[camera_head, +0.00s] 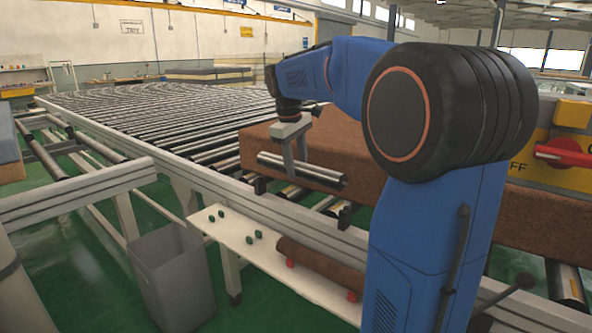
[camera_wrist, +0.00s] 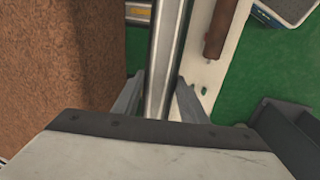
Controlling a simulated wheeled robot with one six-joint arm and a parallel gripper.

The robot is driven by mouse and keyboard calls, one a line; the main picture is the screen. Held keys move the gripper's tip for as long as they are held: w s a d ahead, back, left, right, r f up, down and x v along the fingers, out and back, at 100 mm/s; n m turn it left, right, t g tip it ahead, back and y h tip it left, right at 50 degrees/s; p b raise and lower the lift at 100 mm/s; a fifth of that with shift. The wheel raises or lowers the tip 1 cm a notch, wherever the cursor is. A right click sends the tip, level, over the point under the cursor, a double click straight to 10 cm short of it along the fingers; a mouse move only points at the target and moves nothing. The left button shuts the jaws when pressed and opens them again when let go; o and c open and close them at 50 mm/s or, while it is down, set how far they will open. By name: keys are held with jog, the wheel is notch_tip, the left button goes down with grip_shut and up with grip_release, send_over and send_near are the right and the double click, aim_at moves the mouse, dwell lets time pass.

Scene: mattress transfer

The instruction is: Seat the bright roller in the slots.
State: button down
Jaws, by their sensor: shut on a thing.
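The bright roller (camera_head: 318,176) is a shiny metal cylinder, held roughly level. My gripper (camera_head: 289,158) is shut on it nearer its left end; the right part sticks out. In the wrist view the bright roller (camera_wrist: 165,45) runs away between the two fingers (camera_wrist: 157,97). Any far-side slots are hidden.
A large brown mattress block (camera_head: 430,210) lies on the conveyor right behind the roller. A rusty roller (camera_head: 322,265) rests on red supports on the white shelf (camera_head: 235,239) below; several green pegs stand there. A grey bin (camera_head: 170,285) is on the floor.

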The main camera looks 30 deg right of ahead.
jog(key=shift+d+f, duration=0.1)
dwell(0.3)
jog(key=shift+f, duration=2.75)
jog(key=shift+f, duration=1.55)
jog(key=c, duration=1)
grip_release()
jog(key=a+r, duration=0.1)
jog(key=r, duration=0.4)
jog(key=a+r, duration=0.1)
jog(key=r, duration=0.5)
jog(key=s+a+r, duration=0.1)
jog(key=r, duration=0.5)
jog(key=shift+a, duration=0.15)
jog(key=shift+s, duration=0.15)
